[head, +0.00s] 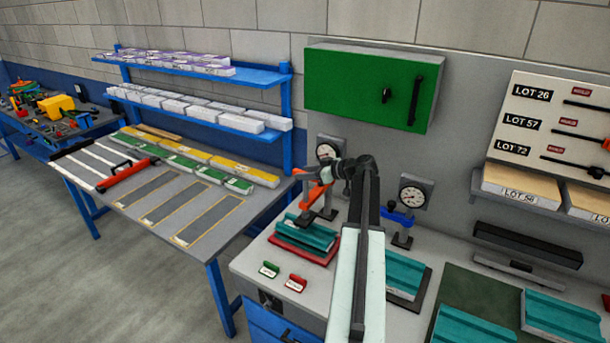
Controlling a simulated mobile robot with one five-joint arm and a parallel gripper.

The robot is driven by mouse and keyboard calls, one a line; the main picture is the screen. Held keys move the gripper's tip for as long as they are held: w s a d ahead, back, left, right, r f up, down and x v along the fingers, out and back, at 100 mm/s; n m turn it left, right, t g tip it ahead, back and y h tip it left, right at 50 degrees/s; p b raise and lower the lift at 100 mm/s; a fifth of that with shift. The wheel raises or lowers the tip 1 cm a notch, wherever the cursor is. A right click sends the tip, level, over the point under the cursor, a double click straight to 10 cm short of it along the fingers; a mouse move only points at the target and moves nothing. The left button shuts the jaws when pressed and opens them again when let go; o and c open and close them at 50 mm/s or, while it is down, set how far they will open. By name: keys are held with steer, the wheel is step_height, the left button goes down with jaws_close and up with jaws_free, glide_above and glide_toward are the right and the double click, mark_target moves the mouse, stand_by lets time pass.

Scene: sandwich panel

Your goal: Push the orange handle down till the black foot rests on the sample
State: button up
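The orange handle (316,194) belongs to a small press at the back of the grey bench, and it slants up to the right. My gripper (312,173) is at the top end of the handle, reaching in from the right; its fingers are small and I cannot tell whether they are open, shut or touching the handle. The sample, a teal ribbed panel (306,236), lies on a red base (304,250) below the press. The black foot is too small and dark to make out clearly, so I cannot tell whether it touches the sample.
A round gauge (327,151) is behind the press. A second press with a blue handle (397,217) and gauge (412,197) stands to the right, behind another teal panel (404,272). Green (269,269) and red (296,283) tags lie in front. A green cabinet (350,85) hangs above.

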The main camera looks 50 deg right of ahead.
jaws_close()
steer(key=b, duration=0.6)
glide_above(306, 201)
steer(key=f, duration=0.6)
steer(key=shift+w+d, duration=0.3)
steer(key=shift+w, duration=0.05)
steer(key=shift+r, duration=0.1)
steer(key=shift+o, duration=1.2)
jaws_free()
steer(key=p+v, duration=0.3)
steer(key=v, duration=0.4)
steer(key=shift+s, duration=0.35)
